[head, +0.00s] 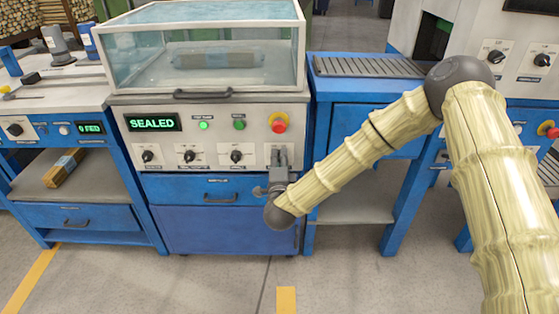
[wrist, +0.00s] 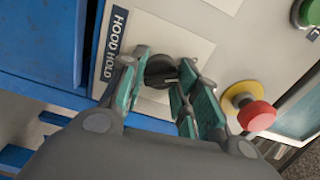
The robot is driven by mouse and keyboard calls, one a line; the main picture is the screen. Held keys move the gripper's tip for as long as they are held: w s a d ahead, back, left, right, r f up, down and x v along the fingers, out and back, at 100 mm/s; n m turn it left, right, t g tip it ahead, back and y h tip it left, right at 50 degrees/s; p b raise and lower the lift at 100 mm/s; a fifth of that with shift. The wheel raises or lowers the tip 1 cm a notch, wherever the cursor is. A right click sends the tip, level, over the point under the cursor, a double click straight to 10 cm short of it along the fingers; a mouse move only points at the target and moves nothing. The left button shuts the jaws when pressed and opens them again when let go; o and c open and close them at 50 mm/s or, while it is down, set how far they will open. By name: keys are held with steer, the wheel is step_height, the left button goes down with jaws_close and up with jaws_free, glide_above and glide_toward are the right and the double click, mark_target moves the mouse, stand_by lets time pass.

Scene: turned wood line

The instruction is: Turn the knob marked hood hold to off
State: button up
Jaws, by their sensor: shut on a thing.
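The hood hold knob (wrist: 159,69) is a dark round knob on a pale plate in the wrist view. The label HOOD HOLD (wrist: 115,44) stands beside it. My gripper (wrist: 164,72) has its teal fingers shut on the knob, one on either side. In the head view my gripper (head: 278,168) is at the right end of the front panel (head: 212,139), below the red button, and hides the knob. The knob's pointer and position marks cannot be read.
A red stop button (wrist: 257,115) on a yellow collar is close to my fingers; it also shows in the head view (head: 279,123). The display (head: 152,123) reads SEALED. Several other dark knobs line the panel. A clear hood (head: 205,50) is down above it.

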steer(key=o, duration=1)
steer(key=s, duration=1.2)
